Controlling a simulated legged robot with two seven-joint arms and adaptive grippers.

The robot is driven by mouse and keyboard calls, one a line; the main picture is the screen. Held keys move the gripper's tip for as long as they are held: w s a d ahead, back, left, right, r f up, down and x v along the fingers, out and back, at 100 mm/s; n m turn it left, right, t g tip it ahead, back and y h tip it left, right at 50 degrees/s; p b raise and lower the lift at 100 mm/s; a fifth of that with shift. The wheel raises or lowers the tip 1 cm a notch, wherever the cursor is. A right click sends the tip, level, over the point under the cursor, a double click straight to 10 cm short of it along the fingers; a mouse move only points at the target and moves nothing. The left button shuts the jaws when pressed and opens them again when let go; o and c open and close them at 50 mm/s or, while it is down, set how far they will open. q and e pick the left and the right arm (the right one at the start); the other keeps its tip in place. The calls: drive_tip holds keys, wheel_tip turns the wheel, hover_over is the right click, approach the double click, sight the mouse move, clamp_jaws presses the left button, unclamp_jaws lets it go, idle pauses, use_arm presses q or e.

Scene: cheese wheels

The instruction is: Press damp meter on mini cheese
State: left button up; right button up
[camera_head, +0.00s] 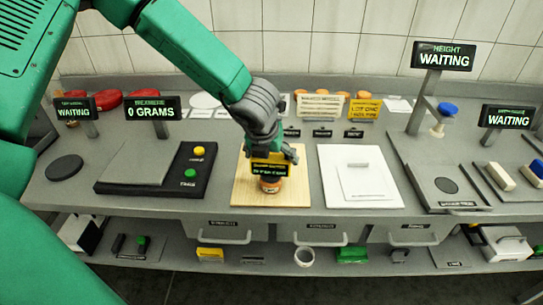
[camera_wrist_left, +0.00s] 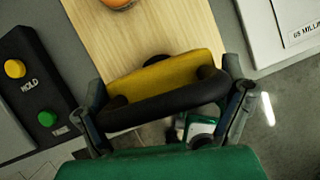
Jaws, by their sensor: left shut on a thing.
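The damp meter (camera_head: 258,169), yellow with a black display, is in my left gripper (camera_head: 272,152) above the wooden board (camera_head: 242,192). In the left wrist view the meter's yellow body and black handle (camera_wrist_left: 165,105) lie between the fingers of my left gripper (camera_wrist_left: 170,112), which is shut on it. The mini cheese (camera_head: 271,185), small, round and orange, sits on the board just below the meter. It also shows, cut off, at the top edge of the left wrist view (camera_wrist_left: 118,3). I cannot tell whether the meter touches it. My right gripper is not in view.
A black scale (camera_head: 142,176) with yellow and green buttons is left of the board. A white stacked pad (camera_head: 358,181) is to the right. A height gauge (camera_head: 446,184) stands further right. Signs and red and orange wheels line the back. A lower shelf holds small items.

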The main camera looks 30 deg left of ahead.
use_arm(q)
wheel_tip(320, 180, up, 8)
drive_tip(key=p, duration=0.7)
drive_tip(key=shift+f, duration=0.1)
